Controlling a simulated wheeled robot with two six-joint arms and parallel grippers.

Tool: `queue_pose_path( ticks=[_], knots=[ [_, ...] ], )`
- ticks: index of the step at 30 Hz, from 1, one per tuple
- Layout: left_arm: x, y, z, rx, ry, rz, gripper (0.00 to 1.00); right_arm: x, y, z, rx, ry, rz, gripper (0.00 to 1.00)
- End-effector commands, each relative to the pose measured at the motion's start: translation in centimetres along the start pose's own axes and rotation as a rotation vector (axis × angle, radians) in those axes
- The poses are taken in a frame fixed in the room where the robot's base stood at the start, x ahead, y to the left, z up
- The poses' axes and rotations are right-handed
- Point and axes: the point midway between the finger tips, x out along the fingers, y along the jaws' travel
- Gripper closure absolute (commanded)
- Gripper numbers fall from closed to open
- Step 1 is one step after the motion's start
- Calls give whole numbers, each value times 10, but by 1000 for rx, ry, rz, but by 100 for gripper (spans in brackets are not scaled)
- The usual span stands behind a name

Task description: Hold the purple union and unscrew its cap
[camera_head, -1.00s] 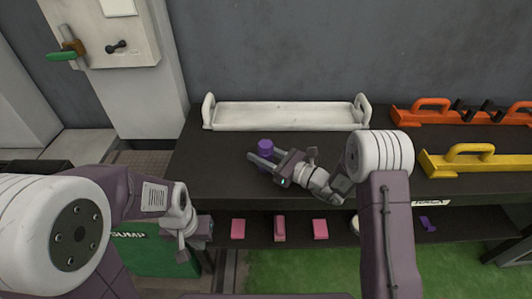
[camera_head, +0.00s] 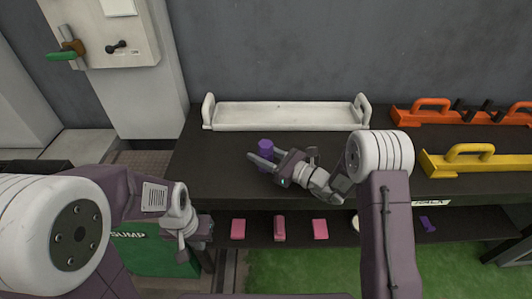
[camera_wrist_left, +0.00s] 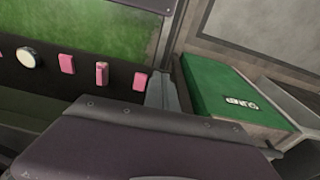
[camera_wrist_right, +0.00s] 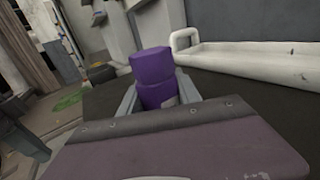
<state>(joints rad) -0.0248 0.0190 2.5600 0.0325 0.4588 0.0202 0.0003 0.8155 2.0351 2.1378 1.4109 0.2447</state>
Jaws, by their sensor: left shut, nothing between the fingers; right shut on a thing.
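The purple union (camera_head: 265,147) stands upright on the dark bench top, in front of the white tray. Its wider hexagonal top, the cap (camera_wrist_right: 152,68), shows in the right wrist view above the lower body (camera_wrist_right: 158,95). My right gripper (camera_head: 260,162) is shut on the union's lower body, with a finger on each side; the cap rises clear above the fingers. My left gripper (camera_head: 190,245) hangs low at the left, in front of the bench edge and away from the union. Its fingers are together and empty, and they show in the left wrist view (camera_wrist_left: 165,92).
A white tray (camera_head: 290,125) with end handles lies behind the union. Orange (camera_head: 425,117) and yellow (camera_head: 470,164) handled tools lie to the right. Pink blocks (camera_head: 279,228) sit on the lower shelf. A green sump box (camera_head: 150,255) stands below left. Bench top left of the union is clear.

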Motion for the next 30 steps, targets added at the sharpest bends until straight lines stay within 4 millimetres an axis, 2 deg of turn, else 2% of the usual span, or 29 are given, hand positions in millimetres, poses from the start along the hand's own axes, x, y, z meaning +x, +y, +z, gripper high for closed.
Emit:
queue_pose_path(
  ticks=[12,13,16,19,21,23,24,27,30],
  knots=[
    [0,0,0,0,0,0,100,0,0,0,0,0,0,100],
    [0,0,0,0,0,0,94,0,0,0,0,0,0,100],
    [-5,0,-9,30,19,-2,67,0,0,0,0,0,0,100],
    [-25,-2,-43,155,86,-19,39,0,0,0,0,-1,0,100],
    [-52,-2,-79,282,152,-42,38,0,0,0,0,-1,0,100],
    [-78,7,-112,366,189,-51,38,0,0,0,0,-1,0,100],
    [-92,17,-130,393,199,-43,38,0,0,0,0,-1,0,100],
    [-126,50,-166,434,220,-7,38,0,0,0,0,-1,0,100],
    [-161,85,-192,479,240,35,38,0,0,0,0,-1,0,100]
  ],
)
